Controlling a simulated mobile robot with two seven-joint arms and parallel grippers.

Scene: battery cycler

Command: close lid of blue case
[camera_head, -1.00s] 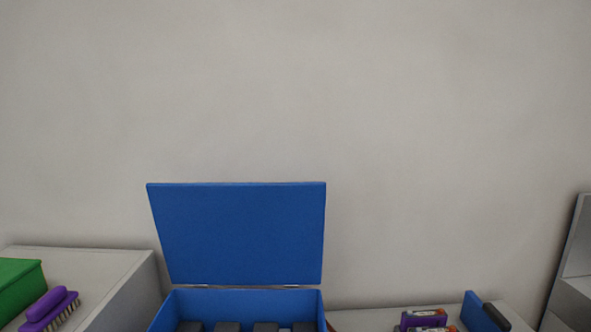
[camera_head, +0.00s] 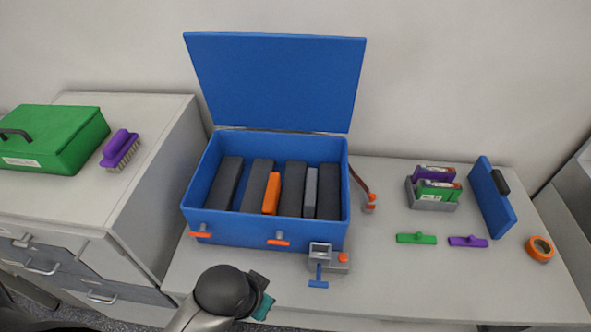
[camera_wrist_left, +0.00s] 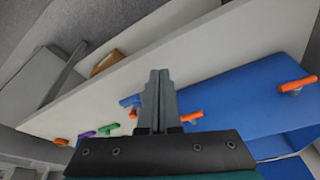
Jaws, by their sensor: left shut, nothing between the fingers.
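The blue case (camera_head: 265,230) stands on the white table, its lid (camera_head: 275,80) open and leaning back by the wall. Several dark grey blocks, a lighter grey one and an orange one (camera_head: 271,193) stand inside. Two orange latches (camera_head: 278,239) stick out from its front. My left gripper (camera_head: 260,285) is in front of the case, below its rim, empty and apart from the lid. In the left wrist view the fingers (camera_wrist_left: 158,78) are shut together, with the blue case front (camera_wrist_left: 235,100) beyond them. My right gripper is not in view.
A grey device with a blue handle (camera_head: 318,284) sits at the case's front right. Right of the case are a small grey holder (camera_head: 432,204), a blue panel (camera_head: 491,197) and orange tape (camera_head: 540,248). A green box (camera_head: 55,135) and purple brush (camera_head: 120,148) lie on the left cabinet.

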